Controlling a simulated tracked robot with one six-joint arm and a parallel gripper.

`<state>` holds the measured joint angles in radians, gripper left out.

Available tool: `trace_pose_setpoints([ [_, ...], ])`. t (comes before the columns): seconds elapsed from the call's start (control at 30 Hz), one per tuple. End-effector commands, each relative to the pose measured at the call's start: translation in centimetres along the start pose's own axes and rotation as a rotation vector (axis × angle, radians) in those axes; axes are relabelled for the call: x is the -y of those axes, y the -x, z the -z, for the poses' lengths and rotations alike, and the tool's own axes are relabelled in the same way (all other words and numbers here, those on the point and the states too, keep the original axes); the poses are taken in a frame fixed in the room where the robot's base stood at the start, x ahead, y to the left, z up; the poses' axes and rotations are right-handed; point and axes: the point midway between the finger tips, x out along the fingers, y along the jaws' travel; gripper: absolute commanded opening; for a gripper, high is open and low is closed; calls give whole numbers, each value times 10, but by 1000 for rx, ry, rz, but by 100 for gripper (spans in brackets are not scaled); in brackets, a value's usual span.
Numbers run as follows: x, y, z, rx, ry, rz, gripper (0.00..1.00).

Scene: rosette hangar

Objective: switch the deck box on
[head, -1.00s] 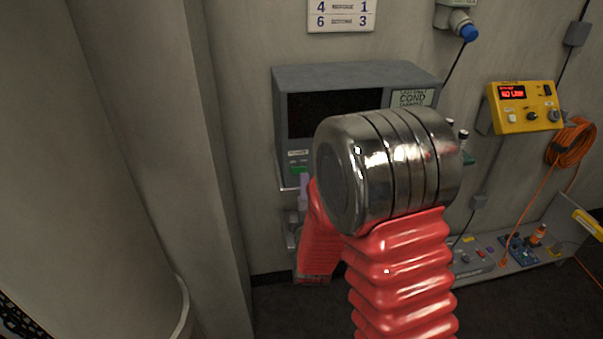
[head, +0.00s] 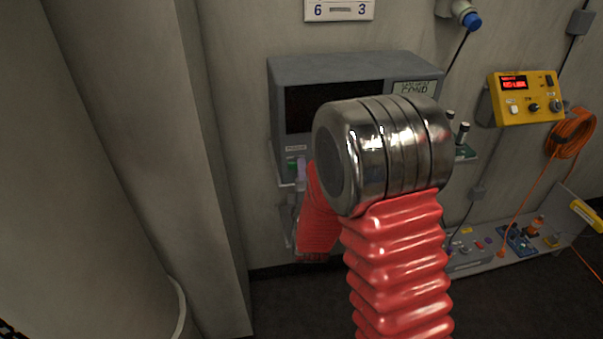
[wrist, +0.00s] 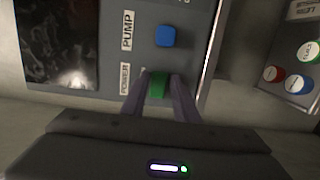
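The grey box (head: 345,67) with a dark screen (head: 318,107) hangs on the wall at the middle of the head view. I cannot tell for certain whether this is the deck box. In the wrist view, a panel has a blue button (wrist: 166,36) beside a PUMP label and a green button (wrist: 158,84) beside a POWER label. My gripper (wrist: 160,90) is at the green button, its two fingers apart, one on each side of it. Contact cannot be made out. The head view shows a finger just right of the green button (head: 292,164); my arm hides much else.
A yellow box (head: 527,98) with a lit red display hangs at the right, with an orange cable coil (head: 570,135) beside it. A low shelf (head: 510,265) holds small devices. A grey pillar (head: 180,150) stands left. The wrist view shows another button panel (wrist: 295,60) at right.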

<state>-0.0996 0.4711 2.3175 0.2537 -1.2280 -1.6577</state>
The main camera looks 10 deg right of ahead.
Motion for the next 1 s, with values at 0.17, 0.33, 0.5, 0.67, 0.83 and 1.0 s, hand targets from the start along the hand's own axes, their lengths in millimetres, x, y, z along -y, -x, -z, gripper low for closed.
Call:
trace_pose_setpoints([
  [0.17,0,0,0,0,0,0,14],
  [0.33,1,0,0,-1,0,2,2],
  [0.5,1,0,0,-3,0,3,0],
  [0.67,1,0,-1,-22,1,3,0],
  [0.83,2,-1,-4,-72,1,3,0],
  [1.0,2,-2,-5,-129,1,4,0],
])
